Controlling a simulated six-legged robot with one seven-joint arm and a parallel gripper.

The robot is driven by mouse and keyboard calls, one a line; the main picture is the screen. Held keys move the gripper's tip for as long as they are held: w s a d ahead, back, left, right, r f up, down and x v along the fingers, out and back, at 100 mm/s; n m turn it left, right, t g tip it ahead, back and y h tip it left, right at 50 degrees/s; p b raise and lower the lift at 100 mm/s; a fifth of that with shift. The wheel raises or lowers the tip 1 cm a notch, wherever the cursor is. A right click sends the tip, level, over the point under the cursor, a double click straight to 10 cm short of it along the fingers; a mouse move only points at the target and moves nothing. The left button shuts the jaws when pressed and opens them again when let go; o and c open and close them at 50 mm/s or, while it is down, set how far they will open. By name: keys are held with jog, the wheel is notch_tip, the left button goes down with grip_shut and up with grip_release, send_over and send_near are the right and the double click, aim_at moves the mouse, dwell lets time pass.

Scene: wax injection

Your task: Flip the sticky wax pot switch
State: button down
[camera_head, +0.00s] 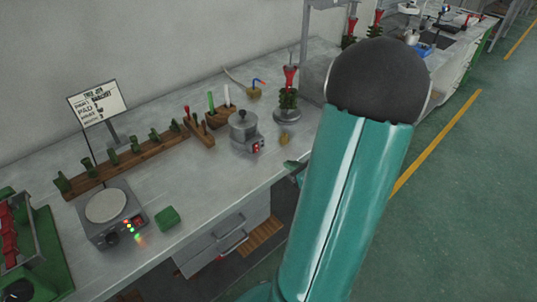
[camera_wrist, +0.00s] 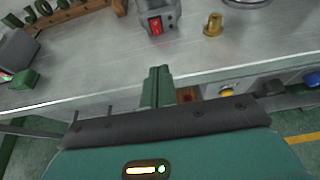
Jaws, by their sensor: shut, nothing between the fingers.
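The sticky wax pot (camera_head: 243,128) is a grey metal pot with a lid, standing on the bench near its front edge in the head view. Its base carries a red switch (camera_head: 256,145) on the front. In the wrist view the red switch (camera_wrist: 155,25) shows at the top centre, on the grey base (camera_wrist: 172,15); the pot's upper part is out of frame. My gripper (camera_wrist: 158,72) is shut and empty, its green fingers together, pointing at the bench edge below the switch and apart from it. In the head view my arm hides most of the gripper; a green tip (camera_head: 291,165) shows.
A small brass piece (camera_wrist: 213,25) sits right of the pot base. A wooden rack (camera_head: 130,160) with green pieces and a hot plate (camera_head: 107,208) stand to the left. A green block (camera_head: 167,217) lies near the front edge. Drawers (camera_head: 225,240) are below the bench.

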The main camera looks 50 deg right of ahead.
send_near(257, 151)
jog(key=x, duration=0.5)
jog(key=shift+d+f, duration=0.1)
jog(key=shift+f, duration=0.3)
jog(key=shift+w, duration=0.7)
jog(key=shift+f, duration=0.1)
jog(key=shift+w, duration=0.25)
jog(key=shift+d, duration=0.1)
jog(key=shift+r, duration=0.85)
